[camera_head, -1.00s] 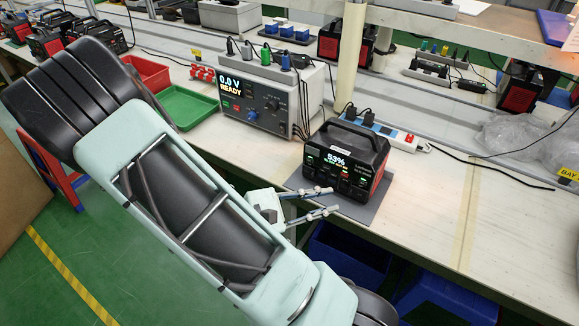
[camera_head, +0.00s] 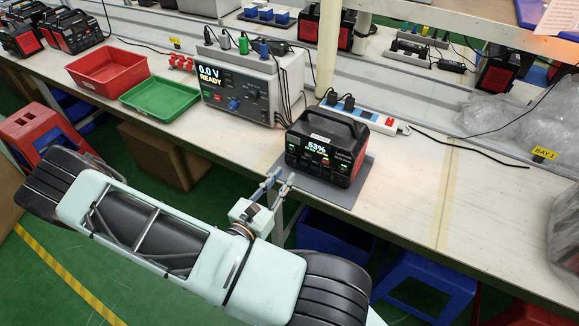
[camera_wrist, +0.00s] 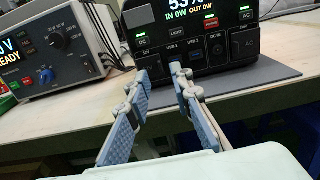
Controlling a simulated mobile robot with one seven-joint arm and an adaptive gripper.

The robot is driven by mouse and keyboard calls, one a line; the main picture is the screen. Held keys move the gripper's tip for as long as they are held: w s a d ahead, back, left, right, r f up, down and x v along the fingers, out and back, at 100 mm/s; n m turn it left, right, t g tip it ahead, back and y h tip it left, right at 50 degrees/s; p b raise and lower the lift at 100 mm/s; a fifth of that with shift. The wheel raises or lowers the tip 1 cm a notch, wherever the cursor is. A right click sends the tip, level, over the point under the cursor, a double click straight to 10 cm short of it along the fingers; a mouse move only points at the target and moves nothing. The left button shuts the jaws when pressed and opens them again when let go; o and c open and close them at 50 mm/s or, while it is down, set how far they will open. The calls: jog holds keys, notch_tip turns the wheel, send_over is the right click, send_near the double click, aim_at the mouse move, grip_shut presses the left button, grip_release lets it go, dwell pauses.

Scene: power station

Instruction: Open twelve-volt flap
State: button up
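The black power station (camera_head: 325,148) stands upright on a grey mat (camera_head: 354,187) at the bench's front edge. Its lit display faces me. The wrist view shows its front panel close up (camera_wrist: 195,48), with DC, LIGHT and AC buttons, USB ports and a DC IN socket. A dark cover at the panel's lower left, under a small label, looks like the twelve-volt flap (camera_wrist: 146,64); it appears closed, and the left finger partly overlaps it. My gripper (camera_head: 283,176) is open and empty in front of the panel's left part. Its two blue-padded fingers (camera_wrist: 159,74) point at the panel; contact cannot be told.
A bench supply (camera_head: 243,90) with cables stands left of the station. A red tray (camera_head: 107,70) and green tray (camera_head: 160,97) lie farther left. A white power strip (camera_head: 367,119) is behind.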

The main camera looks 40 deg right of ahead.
aim_at(294, 163)
jog(key=shift+x, duration=2.4)
grip_shut()
